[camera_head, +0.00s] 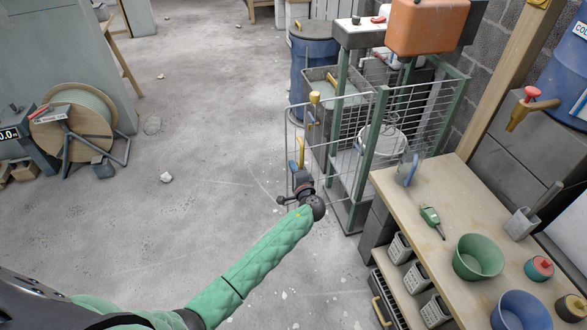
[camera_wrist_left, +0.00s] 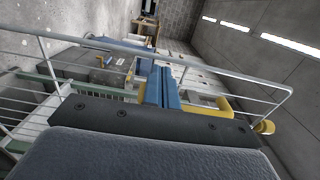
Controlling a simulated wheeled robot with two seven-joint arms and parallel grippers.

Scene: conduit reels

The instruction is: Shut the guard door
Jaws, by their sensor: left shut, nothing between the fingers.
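The guard door (camera_head: 323,134) is a wire-mesh panel that stands swung out to the left from the green-posted cage (camera_head: 373,135), so it is open. It has a yellow knob (camera_head: 314,97) on its top rail and a yellow handle (camera_head: 301,150) near its free edge. My left gripper (camera_head: 294,167) is at that free edge, beside the handle. In the left wrist view its blue fingers (camera_wrist_left: 163,88) are together and empty, close to the yellow handle (camera_wrist_left: 212,105) and the door's rail (camera_wrist_left: 215,77). Whether they touch the door I cannot tell. My right gripper is not in view.
A wooden workbench (camera_head: 400,195) with bowls and tools stands at the right. A blue barrel (camera_head: 306,65) and a grey bin stand behind the door. A cable reel (camera_head: 75,132) sits at the left. The concrete floor (camera_head: 200,130) between is mostly clear, with small debris.

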